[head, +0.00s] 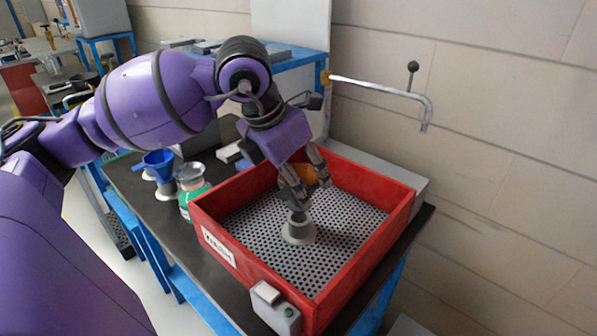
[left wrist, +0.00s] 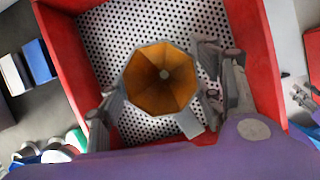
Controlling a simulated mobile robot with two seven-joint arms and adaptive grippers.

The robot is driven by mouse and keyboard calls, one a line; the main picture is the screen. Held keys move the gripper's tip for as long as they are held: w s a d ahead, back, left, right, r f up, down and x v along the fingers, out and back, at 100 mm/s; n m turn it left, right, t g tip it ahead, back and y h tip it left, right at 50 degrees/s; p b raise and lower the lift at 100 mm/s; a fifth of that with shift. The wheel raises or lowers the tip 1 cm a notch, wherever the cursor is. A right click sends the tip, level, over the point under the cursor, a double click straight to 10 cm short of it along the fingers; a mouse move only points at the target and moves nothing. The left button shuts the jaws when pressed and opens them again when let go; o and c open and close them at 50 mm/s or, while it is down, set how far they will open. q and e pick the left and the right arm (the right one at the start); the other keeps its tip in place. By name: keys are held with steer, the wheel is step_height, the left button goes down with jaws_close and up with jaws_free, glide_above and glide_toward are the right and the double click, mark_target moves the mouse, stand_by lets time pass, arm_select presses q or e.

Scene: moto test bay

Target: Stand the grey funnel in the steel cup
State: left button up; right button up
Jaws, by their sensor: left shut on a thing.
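My left gripper (head: 304,192) reaches down into the red tray and is shut on the grey funnel (head: 296,203). The funnel's wide mouth faces up, and its inside looks orange in the left wrist view (left wrist: 162,80). The fingers lie on either side of it there, with a dark hole at its centre. In the head view a grey round form (head: 299,232) sits directly below the funnel on the tray's perforated floor. I cannot tell whether this is the steel cup, or whether the funnel's stem is inside it. My right gripper is not in view.
The red tray (head: 353,286) has raised walls and bare perforated floor around the funnel. A blue funnel (head: 158,160) and a jar with green contents (head: 190,184) stand to its left. A grey box (head: 275,308) is at its front. A bent metal rod (head: 378,88) sticks out behind.

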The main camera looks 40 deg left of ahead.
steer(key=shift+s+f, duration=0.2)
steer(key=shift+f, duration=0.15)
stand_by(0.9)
arm_select(q)
steer(key=shift+f, duration=0.15)
stand_by(0.4)
steer(key=shift+f+b, duration=0.75)
steer(key=shift+f, duration=0.05)
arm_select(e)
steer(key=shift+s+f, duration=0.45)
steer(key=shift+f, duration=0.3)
arm_select(q)
steer(key=shift+f, duration=0.1)
steer(key=shift+f+b, duration=0.5)
steer(key=shift+f, duration=0.1)
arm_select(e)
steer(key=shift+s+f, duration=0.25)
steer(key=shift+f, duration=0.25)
arm_select(q)
steer(key=shift+f, duration=0.2)
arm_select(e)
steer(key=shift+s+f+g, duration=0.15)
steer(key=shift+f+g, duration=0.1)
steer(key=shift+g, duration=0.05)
arm_select(q)
steer(key=o, duration=1.2)
